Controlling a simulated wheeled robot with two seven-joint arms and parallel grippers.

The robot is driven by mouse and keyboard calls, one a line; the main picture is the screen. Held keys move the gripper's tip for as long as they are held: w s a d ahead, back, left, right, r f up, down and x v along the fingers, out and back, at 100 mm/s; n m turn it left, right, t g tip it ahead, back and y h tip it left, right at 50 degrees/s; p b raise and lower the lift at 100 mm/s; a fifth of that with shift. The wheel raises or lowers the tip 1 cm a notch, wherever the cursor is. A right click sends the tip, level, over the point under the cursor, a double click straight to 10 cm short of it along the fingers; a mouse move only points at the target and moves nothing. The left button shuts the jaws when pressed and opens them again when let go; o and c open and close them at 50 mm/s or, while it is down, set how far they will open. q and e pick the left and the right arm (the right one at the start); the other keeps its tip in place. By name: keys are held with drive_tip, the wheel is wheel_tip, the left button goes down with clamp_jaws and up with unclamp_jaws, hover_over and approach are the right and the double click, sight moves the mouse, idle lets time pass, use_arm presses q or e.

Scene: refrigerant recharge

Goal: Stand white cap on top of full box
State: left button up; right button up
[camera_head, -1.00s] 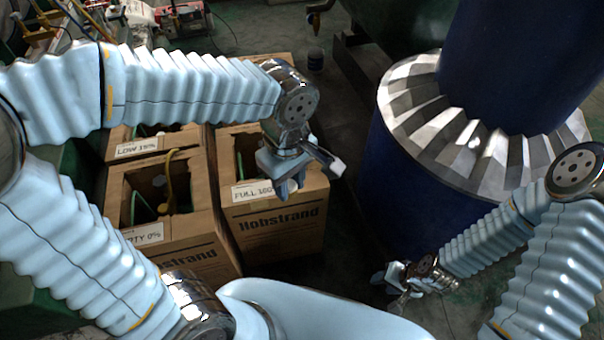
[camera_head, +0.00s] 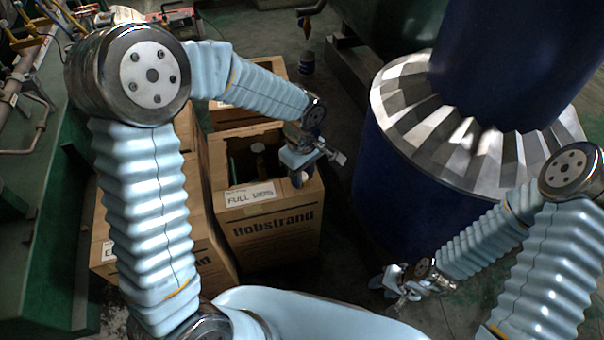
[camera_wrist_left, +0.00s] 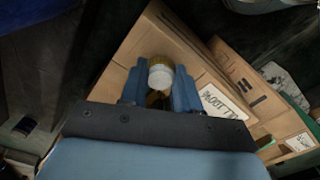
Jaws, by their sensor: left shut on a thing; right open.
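The full box (camera_head: 265,225) is an open-topped brown carton with a "FULL 100%" label, in the middle of the head view. My left gripper (camera_head: 300,178) is above the right part of this box, pointing down. It is shut on the white cap (camera_wrist_left: 161,74), which shows between its two blue fingers (camera_wrist_left: 160,88) in the left wrist view. The carton's top and label (camera_wrist_left: 225,102) lie behind and beside the fingers there. Whether the cap touches the carton is unclear. My right gripper (camera_head: 400,285) is open and empty at the lower right, away from the boxes.
Another carton (camera_head: 215,255) stands left of the full box, partly hidden by my left arm. A third carton (camera_head: 235,112) stands behind. A large blue drum (camera_head: 400,190) with a metal collar stands to the right. Dark floor lies between the full box and the drum.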

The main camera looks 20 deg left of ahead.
use_arm(q)
drive_tip(key=shift+f, duration=0.1)
drive_tip(key=o, duration=0.6)
drive_tip(key=shift+f, duration=0.1)
drive_tip(key=shift+c, duration=0.2)
drive_tip(key=o, duration=0.5)
drive_tip(key=shift+c, duration=0.2)
drive_tip(key=shift+r, duration=0.35)
wheel_tip(320, 180, up, 12)
drive_tip(key=p, duration=0.1)
drive_tip(key=shift+p, duration=0.35)
drive_tip(key=shift+f, duration=0.1)
